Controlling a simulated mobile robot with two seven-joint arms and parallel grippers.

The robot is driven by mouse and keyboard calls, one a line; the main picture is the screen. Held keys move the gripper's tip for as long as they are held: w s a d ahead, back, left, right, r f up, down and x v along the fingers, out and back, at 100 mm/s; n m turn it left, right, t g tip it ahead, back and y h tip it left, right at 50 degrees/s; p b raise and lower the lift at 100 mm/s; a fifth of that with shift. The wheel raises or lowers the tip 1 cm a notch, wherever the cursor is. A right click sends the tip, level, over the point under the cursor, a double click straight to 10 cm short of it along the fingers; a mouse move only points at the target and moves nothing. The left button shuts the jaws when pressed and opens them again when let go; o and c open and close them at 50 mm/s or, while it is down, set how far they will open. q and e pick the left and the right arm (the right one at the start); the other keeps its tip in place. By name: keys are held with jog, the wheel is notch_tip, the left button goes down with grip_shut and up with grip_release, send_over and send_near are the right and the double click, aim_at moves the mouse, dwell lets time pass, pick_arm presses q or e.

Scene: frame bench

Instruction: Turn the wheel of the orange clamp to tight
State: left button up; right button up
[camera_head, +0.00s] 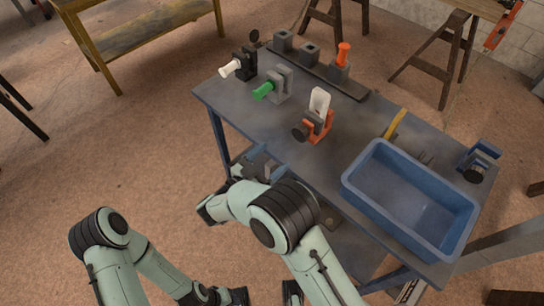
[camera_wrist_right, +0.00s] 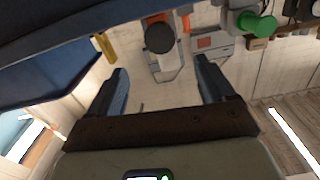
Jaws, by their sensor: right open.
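The orange clamp (camera_head: 318,122) stands on the blue-grey bench and has a pale plate upright in it (camera_head: 320,101). Its dark round wheel (camera_head: 299,133) faces the near side of the bench. In the right wrist view the wheel (camera_wrist_right: 159,38) shows ahead of the fingers, with orange parts of the clamp (camera_wrist_right: 186,23) behind it. My right gripper (camera_head: 255,158) is at the bench's near edge, partly hidden by my own arm. Its two fingers (camera_wrist_right: 160,85) are apart and empty, short of the wheel. My left gripper (camera_head: 238,297) is low at the bottom edge, partly cut off.
A blue bin (camera_head: 365,198) stands right of the clamp, with a yellow tool (camera_head: 395,123) behind it. Green-handled (camera_head: 264,90) and white-handled (camera_head: 231,68) fixtures stand left of the clamp. Behind is a dark rail (camera_head: 349,88) with an orange-handled item (camera_head: 343,54). A blue clamp (camera_head: 478,160) sits far right.

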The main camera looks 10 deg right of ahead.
aim_at(298, 135)
jog(key=b+x, duration=0.2)
jog(key=x, duration=1)
jog(key=shift+w+d, duration=0.1)
jog(key=shift+w, duration=0.05)
dwell(0.3)
jog(key=c, duration=1)
